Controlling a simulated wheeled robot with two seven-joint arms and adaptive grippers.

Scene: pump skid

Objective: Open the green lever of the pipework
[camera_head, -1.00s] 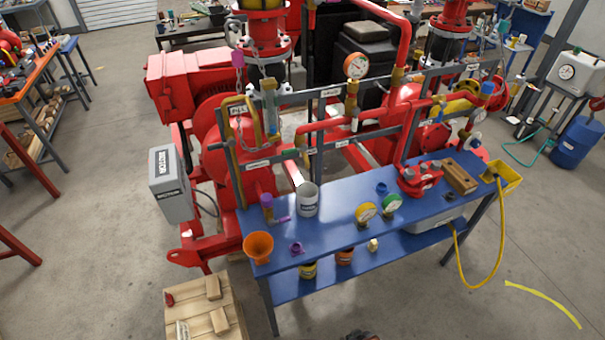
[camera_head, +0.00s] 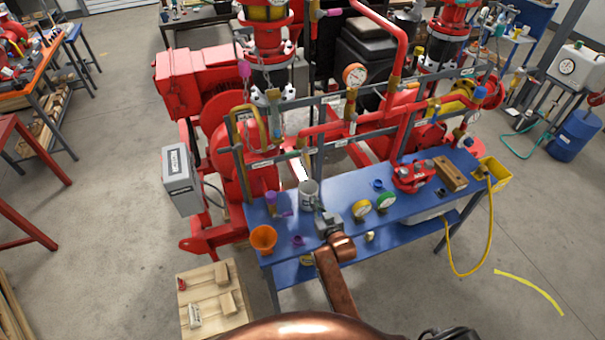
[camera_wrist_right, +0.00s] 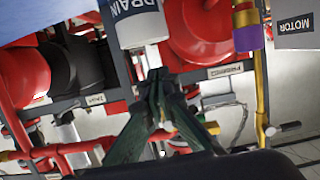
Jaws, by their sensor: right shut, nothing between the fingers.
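The pipework (camera_head: 330,129) is red pipe with brass fittings on a grey frame behind the blue bench. I cannot pick out the green lever for certain in the head view. The right wrist view has a small green piece (camera_wrist_right: 201,117) just beyond my fingers, partly hidden; I cannot tell whether it is the lever. My right gripper (camera_head: 321,214) is over the bench, in front of the white DRAIN can (camera_head: 308,188). In the right wrist view its fingers (camera_wrist_right: 155,84) are shut and empty, and the can (camera_wrist_right: 140,25) shows upside down near the fingertips. My left gripper is not in view.
A grey motor box (camera_head: 181,180) stands left.

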